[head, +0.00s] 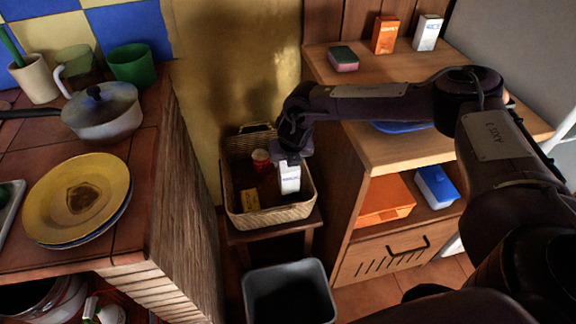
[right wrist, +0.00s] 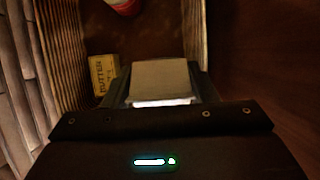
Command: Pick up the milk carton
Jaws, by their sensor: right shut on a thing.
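The milk carton (head: 289,178) is a small white box with dark print on its side. It stands upright inside the wicker basket (head: 270,215), towards the right. My right gripper (head: 288,160) reaches down over the basket and is shut on the carton's top. In the right wrist view the carton (right wrist: 161,82) shows from above, between the two fingers of the gripper (right wrist: 160,95). I cannot tell whether its bottom touches the basket floor. My left gripper is not in view.
The basket also holds a yellow butter box (head: 250,199) and a red-and-white container (head: 261,160). It rests on a small wooden stool (head: 275,232). A grey bin (head: 289,292) stands in front. A wooden cabinet (head: 345,205) is close on the right, a tiled counter (head: 150,135) on the left.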

